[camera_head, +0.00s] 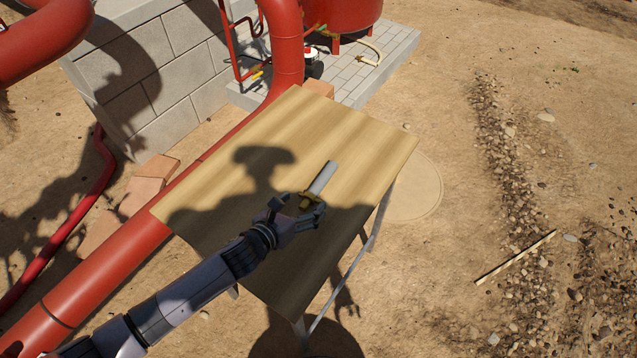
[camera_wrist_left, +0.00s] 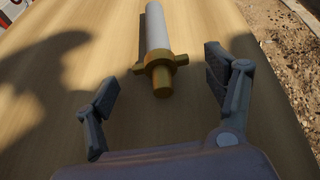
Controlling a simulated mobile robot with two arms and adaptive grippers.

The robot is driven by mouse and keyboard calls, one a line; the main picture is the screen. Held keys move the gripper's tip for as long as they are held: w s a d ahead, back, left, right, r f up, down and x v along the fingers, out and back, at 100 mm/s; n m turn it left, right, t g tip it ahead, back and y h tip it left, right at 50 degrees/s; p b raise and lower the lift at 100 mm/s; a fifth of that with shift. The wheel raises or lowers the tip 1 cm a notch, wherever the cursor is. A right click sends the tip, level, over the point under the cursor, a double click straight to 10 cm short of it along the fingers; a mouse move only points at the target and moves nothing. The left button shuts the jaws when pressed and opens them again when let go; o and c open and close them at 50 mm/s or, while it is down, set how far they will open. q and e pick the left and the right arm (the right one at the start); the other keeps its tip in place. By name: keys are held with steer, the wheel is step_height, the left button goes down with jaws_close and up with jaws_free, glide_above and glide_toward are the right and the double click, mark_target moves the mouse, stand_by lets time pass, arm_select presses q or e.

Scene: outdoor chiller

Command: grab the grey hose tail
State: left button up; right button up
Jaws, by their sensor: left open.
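The grey hose tail (camera_head: 323,177) lies on the wooden table, its plain grey end pointing up and right in the head view. In the left wrist view its grey tube (camera_wrist_left: 155,25) runs away from me, and its brass fitting (camera_wrist_left: 160,70) with side lugs faces me. My left gripper (camera_head: 307,205) is open around the brass end in the head view. In the left wrist view the two fingers (camera_wrist_left: 158,88) stand apart, with the brass end between and slightly ahead of them. I see no contact between fingers and fitting. My right gripper is not in view.
The wooden table (camera_head: 255,130) is otherwise bare. A thick red pipe (camera_head: 110,265) runs along its left side. A grey block wall (camera_head: 165,65) and a red tank (camera_head: 340,12) stand behind. Open sandy ground lies to the right.

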arm_select(q)
steer(key=x, duration=0.2)
steer(key=shift+w+d+f, duration=0.15)
steer(key=shift+w, duration=0.1)
steer(key=shift+c, duration=0.4)
steer(key=shift+s+f, duration=0.1)
steer(key=shift+s, duration=0.05)
steer(key=c, duration=0.4)
steer(key=shift+s+f, duration=0.1)
steer(key=c, duration=1)
steer(key=shift+c, duration=0.2)
